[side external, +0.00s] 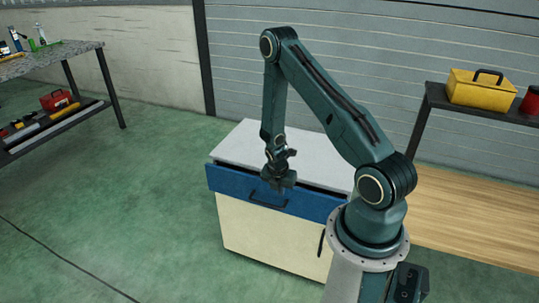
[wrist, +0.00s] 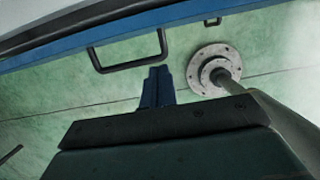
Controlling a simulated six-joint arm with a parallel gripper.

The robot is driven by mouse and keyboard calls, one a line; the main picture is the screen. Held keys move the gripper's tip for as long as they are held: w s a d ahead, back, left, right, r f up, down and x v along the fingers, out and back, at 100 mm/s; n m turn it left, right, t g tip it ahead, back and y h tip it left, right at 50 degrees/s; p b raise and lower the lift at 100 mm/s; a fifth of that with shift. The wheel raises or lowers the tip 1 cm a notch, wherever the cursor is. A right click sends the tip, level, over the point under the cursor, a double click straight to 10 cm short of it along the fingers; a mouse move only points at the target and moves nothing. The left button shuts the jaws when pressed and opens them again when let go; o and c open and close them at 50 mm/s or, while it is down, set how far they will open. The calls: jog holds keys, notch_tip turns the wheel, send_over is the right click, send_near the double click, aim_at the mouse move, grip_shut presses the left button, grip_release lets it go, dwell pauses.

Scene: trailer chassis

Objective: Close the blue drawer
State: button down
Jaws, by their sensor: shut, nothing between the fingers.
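The blue drawer (side external: 230,183) is at the top of a cream cabinet with a pale grey top. Its front stands out a little from the cabinet, with a dark gap behind its upper edge. A dark bar handle (side external: 267,200) is on the front. In the wrist view the drawer front is a blue strip (wrist: 200,14) across the top, with the handle (wrist: 131,67) below it. My gripper (side external: 283,190) overlaps the drawer front near the handle in the side view. In the wrist view its shut, empty fingertips (wrist: 158,72) appear just beside the handle; contact is unclear.
The cabinet's lower front (side external: 262,235) has a dark upright handle (side external: 321,243). A wooden bench (side external: 480,215) and a shelf with a yellow toolbox (side external: 482,88) stand right. A workbench (side external: 40,60) is at left. Green floor before the cabinet is mostly clear.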

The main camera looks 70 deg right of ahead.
aim_at(266, 204)
jog(key=v, duration=0.8)
jog(key=shift+r, duration=0.2)
jog(key=c, duration=1.5)
grip_release()
jog(key=shift+a, duration=0.1)
jog(key=shift+o, duration=0.2)
jog(key=m, duration=0.2)
jog(key=w+m, duration=0.1)
jog(key=m, duration=0.1)
jog(key=shift+w+f, duration=0.15)
jog(key=shift+f, duration=0.2)
jog(key=w+m, duration=0.1)
jog(key=m, duration=0.3)
jog(key=w+f+m, duration=0.1)
jog(key=w+m, duration=0.1)
jog(key=m, duration=0.3)
jog(key=w+f+m, duration=0.1)
jog(key=m, duration=0.4)
jog(key=shift+w+y, duration=0.2)
jog(key=shift+y, duration=0.1)
jog(key=shift+f, duration=0.25)
jog(key=shift+d+f, duration=0.45)
jog(key=shift+f, duration=1.75)
jog(key=shift+d+f, duration=0.45)
jog(key=shift+f, duration=1.75)
jog(key=shift+d+f, duration=0.45)
jog(key=shift+f, duration=1.75)
